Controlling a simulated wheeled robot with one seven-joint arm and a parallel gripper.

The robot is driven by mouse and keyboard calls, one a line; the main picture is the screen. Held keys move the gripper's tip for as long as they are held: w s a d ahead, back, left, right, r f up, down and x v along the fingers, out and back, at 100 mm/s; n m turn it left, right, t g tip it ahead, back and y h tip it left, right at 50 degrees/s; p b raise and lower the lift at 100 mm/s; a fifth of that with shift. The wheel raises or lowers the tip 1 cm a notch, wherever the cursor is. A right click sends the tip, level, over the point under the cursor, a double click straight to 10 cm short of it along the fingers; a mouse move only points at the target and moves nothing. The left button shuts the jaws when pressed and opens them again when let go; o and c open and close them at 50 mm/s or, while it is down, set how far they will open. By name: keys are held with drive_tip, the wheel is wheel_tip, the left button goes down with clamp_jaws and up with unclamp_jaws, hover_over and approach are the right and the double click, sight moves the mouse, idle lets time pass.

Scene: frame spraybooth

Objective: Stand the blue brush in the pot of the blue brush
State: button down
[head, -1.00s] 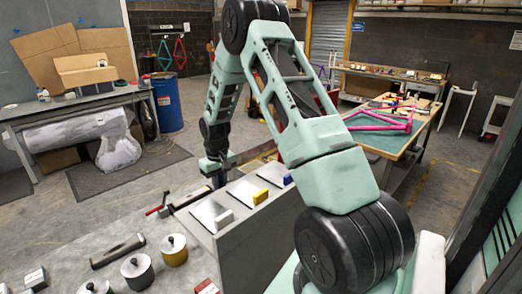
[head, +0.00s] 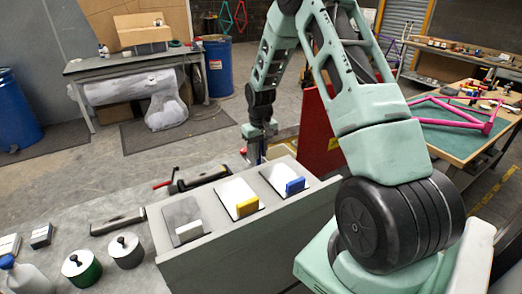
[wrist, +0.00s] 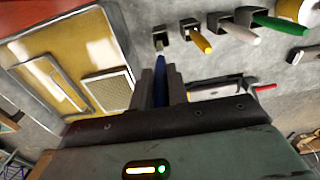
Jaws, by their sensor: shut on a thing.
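My gripper (wrist: 160,88) is shut on the blue brush (wrist: 160,66); a blue strip of it shows between the dark fingers in the wrist view. In the head view my gripper (head: 260,132) is at the far side of the grey stand, with a little blue below it. I cannot tell the brush's tilt or its bristle end. Ahead in the wrist view is a row of small dark holders: one (wrist: 159,41) shows no coloured handle, the others have a yellow handle (wrist: 202,43), a white one and a green one. I cannot tell which is the blue brush's pot.
Lidded pots (head: 82,268), a bottle and a red-handled tool lie on the grey bench. A red panel (head: 320,140) stands beyond the stand, close to my arm.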

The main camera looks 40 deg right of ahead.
drive_tip(key=shift+f+b, duration=2.5)
drive_tip(key=shift+f, duration=1.5)
drive_tip(key=shift+f+b, duration=0.7)
drive_tip(key=shift+f, duration=0.3)
drive_tip(key=c, duration=1.3)
unclamp_jaws()
drive_tip(key=shift+r, duration=0.15)
wheel_tip(320, 180, up, 17)
drive_tip(key=b, duration=0.5)
drive_tip(key=shift+s+r, duration=0.1)
